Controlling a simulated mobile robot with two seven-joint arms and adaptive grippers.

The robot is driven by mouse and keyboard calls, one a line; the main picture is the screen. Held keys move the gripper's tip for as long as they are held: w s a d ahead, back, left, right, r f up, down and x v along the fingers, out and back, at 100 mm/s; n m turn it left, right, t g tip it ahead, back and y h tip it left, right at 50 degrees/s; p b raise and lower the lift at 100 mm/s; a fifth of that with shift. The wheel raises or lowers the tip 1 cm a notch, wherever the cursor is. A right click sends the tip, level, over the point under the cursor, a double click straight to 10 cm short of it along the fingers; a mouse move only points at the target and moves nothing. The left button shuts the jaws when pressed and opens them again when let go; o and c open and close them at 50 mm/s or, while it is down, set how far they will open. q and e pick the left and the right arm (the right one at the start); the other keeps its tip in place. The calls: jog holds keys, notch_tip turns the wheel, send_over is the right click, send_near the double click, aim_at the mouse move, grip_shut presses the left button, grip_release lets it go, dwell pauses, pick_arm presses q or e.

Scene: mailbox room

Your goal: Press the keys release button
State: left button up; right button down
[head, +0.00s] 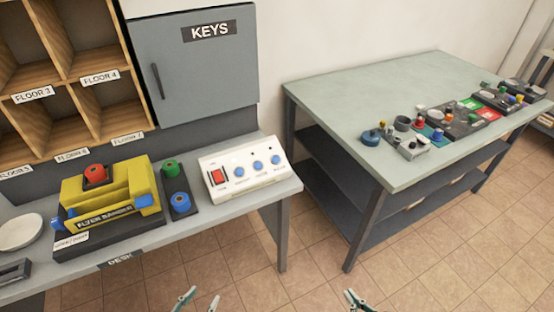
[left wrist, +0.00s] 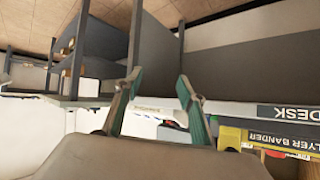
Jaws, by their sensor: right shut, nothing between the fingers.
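The grey KEYS cabinet (head: 200,75) hangs on the wall above the desk, its door shut. On the desk, a dark strip carries a green button (head: 170,167) and a blue button (head: 180,201). I see no readable label marking any button as the keys release. A white control box (head: 245,172) with a red switch (head: 217,178) and blue knobs stands to their right. My left gripper (head: 199,299) is open and empty, low in front of the desk; its spread fingers show in the left wrist view (left wrist: 158,95). My right gripper (head: 355,298) is shut and empty, further right.
A yellow flyer bander (head: 110,190) with a red top button stands left of the strip on the desk (head: 225,212). Wooden pigeonholes hang above. A green-topped table (head: 350,85) with several small devices stands at right. Tiled floor lies between.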

pick_arm(q)
jog(key=shift+w, duration=0.1)
grip_shut()
dwell(1.2)
